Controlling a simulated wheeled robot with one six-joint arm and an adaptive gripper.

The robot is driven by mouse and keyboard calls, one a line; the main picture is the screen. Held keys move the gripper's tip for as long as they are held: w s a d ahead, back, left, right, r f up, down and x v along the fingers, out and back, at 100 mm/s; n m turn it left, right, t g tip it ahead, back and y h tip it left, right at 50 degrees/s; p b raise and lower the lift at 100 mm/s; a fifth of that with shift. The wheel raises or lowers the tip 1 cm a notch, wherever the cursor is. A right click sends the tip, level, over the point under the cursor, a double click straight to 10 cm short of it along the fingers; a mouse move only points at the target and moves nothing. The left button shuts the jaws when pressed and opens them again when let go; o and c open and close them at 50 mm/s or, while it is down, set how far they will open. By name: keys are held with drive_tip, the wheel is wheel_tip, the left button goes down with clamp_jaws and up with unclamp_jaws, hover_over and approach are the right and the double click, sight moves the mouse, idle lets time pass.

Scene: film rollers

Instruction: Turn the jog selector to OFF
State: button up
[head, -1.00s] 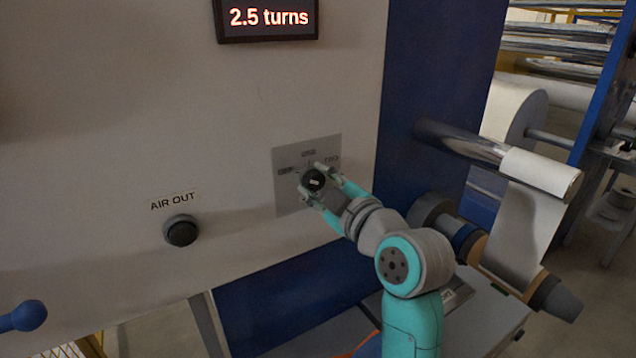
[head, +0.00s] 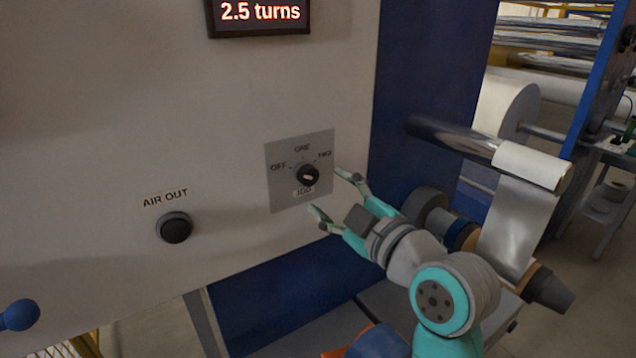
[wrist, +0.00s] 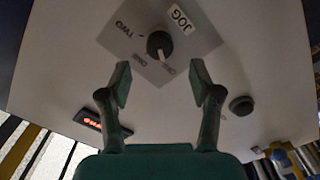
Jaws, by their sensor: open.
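The jog selector is a round black knob (head: 308,175) on a grey plate (head: 283,196) marked OFF, ONE, TWO and JOG. In the wrist view the knob (wrist: 160,45) lies just beyond the fingertips, with the plate turned around. Its pale pointer line seems to run down toward the lower label, probably OFF; the small mark is hard to read exactly. My gripper (head: 332,192) is open and empty, to the lower right of the knob and apart from it in the head view. Both fingers (wrist: 161,78) show spread in the wrist view. Nothing hides the knob.
A black AIR OUT button (head: 176,227) is left of the plate. A display (head: 260,14) above reads 2.5 turns. Rollers and film (head: 525,215) stand to the right, near my arm. A blue ball handle (head: 20,315) is at lower left. The pale panel around the plate is clear.

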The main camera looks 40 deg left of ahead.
drive_tip(key=shift+v, duration=2.65)
drive_tip(key=w+d+f+m+t+h, duration=0.1)
drive_tip(key=d+f+m+t+h, duration=0.25)
drive_tip(key=f, duration=0.55)
drive_tip(key=w+d+f+m+t+h, duration=0.1)
drive_tip(key=d+f+m+t, duration=0.1)
drive_tip(key=d+f+m, duration=0.45)
drive_tip(key=s+d+f+m+t+h, duration=0.1)
drive_tip(key=s+d+f+m+h, duration=0.15)
drive_tip(key=d+f, duration=0.5)
drive_tip(key=s+d+f+m+t+h, duration=0.2)
drive_tip(key=s+d+f+m, duration=0.15)
drive_tip(key=d+f, duration=0.4)
drive_tip(key=s+d+f+m+h, duration=0.25)
drive_tip(key=s+d+f, duration=0.2)
drive_tip(key=s, duration=0.25)
drive_tip(key=s+d+f+m+h, duration=0.2)
drive_tip(key=s+d+f+h, duration=0.1)
drive_tip(key=s+d, duration=0.3)
drive_tip(key=s+d+r+m+h, duration=0.1)
drive_tip(key=s, duration=0.8)
drive_tip(key=s+d+r+m+h, duration=0.1)
drive_tip(key=s+d, duration=0.1)
drive_tip(key=s, duration=0.7)
drive_tip(key=shift+d+r, duration=0.25)
drive_tip(key=shift+d, duration=0.05)
drive_tip(key=shift+m+g, duration=0.25)
